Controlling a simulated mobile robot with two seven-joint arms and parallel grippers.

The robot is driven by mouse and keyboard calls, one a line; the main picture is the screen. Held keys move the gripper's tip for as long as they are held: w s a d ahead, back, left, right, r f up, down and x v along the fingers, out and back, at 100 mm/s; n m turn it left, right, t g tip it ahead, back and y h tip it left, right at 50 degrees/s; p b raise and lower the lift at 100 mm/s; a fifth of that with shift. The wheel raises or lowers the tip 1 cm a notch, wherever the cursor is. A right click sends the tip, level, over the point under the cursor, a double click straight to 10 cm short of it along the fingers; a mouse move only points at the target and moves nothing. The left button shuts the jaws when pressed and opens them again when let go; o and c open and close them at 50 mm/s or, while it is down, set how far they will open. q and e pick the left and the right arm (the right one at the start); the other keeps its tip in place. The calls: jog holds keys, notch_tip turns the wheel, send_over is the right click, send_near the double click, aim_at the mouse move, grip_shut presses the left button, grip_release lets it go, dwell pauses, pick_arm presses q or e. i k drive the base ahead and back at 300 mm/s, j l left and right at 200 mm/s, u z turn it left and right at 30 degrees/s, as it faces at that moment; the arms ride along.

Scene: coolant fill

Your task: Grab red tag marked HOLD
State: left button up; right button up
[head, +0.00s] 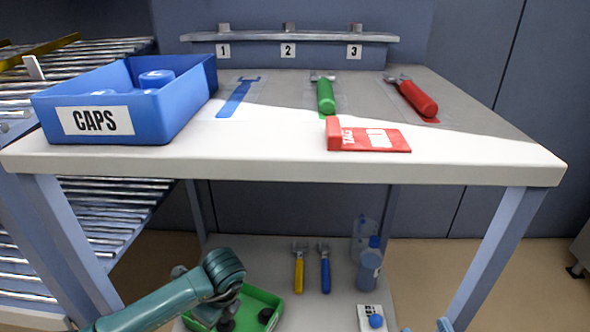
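A red tag (368,136) lies flat near the front edge of the white tabletop, right of centre. It has a raised red block at its left end and white markings; I cannot read the word HOLD on it. My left arm comes in from the lower left, well below the tabletop, in front of the lower shelf. My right gripper is not in view. Nothing touches the tag.
A blue CAPS bin (185,104) stands at the table's left. Behind the tag lie a green-handled wrench (326,96) and a red-handled wrench (416,99). A blue wrench outline (238,98) marks the left. A green tray (262,300) and tools occupy the lower shelf.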

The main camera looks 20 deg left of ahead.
aim_at(338, 138)
jog(key=k, duration=1.5)
